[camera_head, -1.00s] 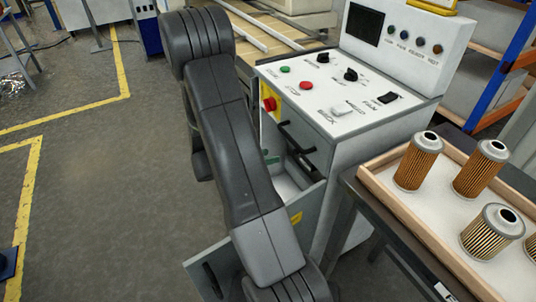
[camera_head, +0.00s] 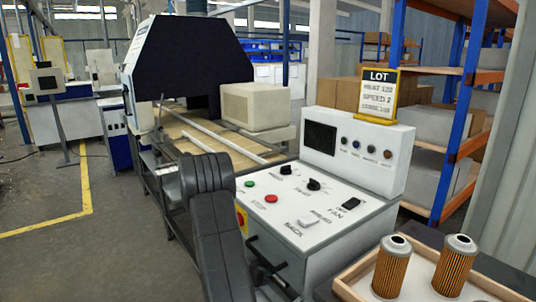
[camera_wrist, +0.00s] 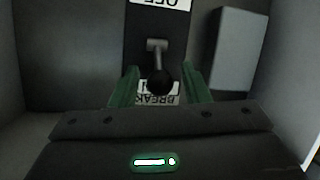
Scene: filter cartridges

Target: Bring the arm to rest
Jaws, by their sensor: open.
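My gripper (camera_wrist: 159,86) shows in the wrist view with two green fingers apart. Between and just beyond them is a small lever (camera_wrist: 157,52) with a round black knob, on a dark plate. The plate has an "OFF" label (camera_wrist: 162,3) above and a partly hidden label (camera_wrist: 158,93), starting "BREAK", below. The fingers stand on either side of the knob; I cannot tell whether they touch it. In the head view my arm rises in front of the control cabinet (camera_head: 305,195); my gripper is out of that frame.
Grey walls close in around my gripper, with a grey block (camera_wrist: 240,50) at right. A tray (camera_head: 352,291) with filter cartridges (camera_head: 391,268) stands right of the cabinet. A yellow-framed "LOT" sign (camera_head: 378,92) stands on top. Blue shelving (camera_head: 460,110) is behind; open floor lies left.

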